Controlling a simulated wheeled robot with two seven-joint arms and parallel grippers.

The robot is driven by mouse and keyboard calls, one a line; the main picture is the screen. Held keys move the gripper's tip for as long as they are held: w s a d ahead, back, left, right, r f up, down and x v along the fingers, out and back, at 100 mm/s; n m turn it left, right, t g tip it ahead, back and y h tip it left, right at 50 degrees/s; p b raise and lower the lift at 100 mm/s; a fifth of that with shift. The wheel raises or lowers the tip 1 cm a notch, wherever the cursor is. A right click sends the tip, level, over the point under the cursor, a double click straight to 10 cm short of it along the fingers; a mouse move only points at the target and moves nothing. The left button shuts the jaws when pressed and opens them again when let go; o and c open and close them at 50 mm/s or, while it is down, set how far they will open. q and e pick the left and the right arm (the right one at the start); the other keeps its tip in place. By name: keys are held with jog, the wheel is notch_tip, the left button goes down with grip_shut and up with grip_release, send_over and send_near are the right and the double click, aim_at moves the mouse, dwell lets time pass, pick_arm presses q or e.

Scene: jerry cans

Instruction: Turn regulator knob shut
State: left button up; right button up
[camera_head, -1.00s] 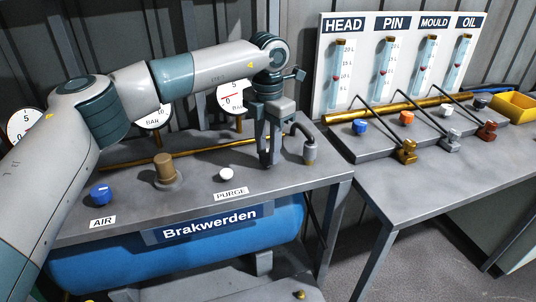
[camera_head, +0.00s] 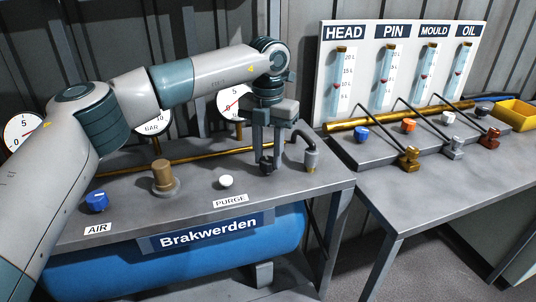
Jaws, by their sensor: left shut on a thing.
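My left gripper (camera_head: 267,162) points straight down at the right part of the grey bench (camera_head: 320,185). Its fingers are shut on a small dark knob (camera_head: 266,166) at the bench top, mostly hidden between the fingertips. No label shows on it; it seems to be the regulator knob. My right gripper is not in view.
A blue AIR knob (camera_head: 97,201), a brass post (camera_head: 164,175) and a white PURGE knob (camera_head: 226,181) stand left of the gripper. Round gauges (camera_head: 234,102) stand behind. A side bench (camera_head: 400,185) at right holds levers and a yellow bin (camera_head: 517,114).

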aim_at(268, 159)
pick_arm(q)
jog(key=o, duration=1.1)
jog(key=shift+c, duration=0.2)
jog(key=shift+r, duration=0.2)
notch_tip(268, 159, up, 17)
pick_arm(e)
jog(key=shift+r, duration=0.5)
